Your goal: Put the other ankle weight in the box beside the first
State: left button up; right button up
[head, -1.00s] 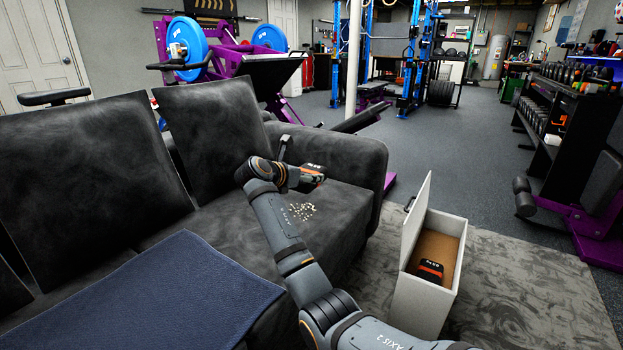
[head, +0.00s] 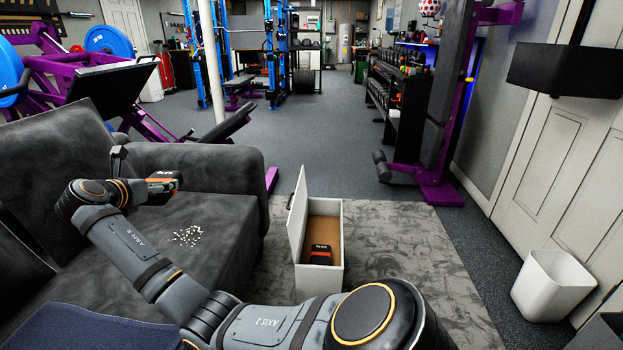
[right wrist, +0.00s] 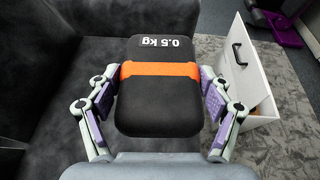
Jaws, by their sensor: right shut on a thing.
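My right gripper (right wrist: 158,92) is shut on a black ankle weight (right wrist: 160,45) with an orange band and "0.5 kg" on it. In the head view this ankle weight (head: 164,181) is held above the sofa seat, left of the box. The white box (head: 333,276) stands on the rug with its lid open, upright on its left side. The first ankle weight (head: 321,254), black and orange, lies inside on the brown floor, toward the near end. Brown floor shows bare behind it. The box (right wrist: 261,73) also shows at the right wrist view's right. My left gripper is out of view.
A white bin (head: 552,285) stands at the right near a door. The rug (head: 410,240) right of the box is clear.

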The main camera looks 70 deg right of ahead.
aim_at(323, 226)
jog(key=k+l+u, duration=0.15)
jog(key=l+u, duration=0.2)
jog(key=k+l+u, duration=0.2)
jog(key=l+u, duration=0.15)
jog(key=l, duration=0.15)
jog(key=k+l+u, duration=0.35)
jog(key=i, duration=0.1)
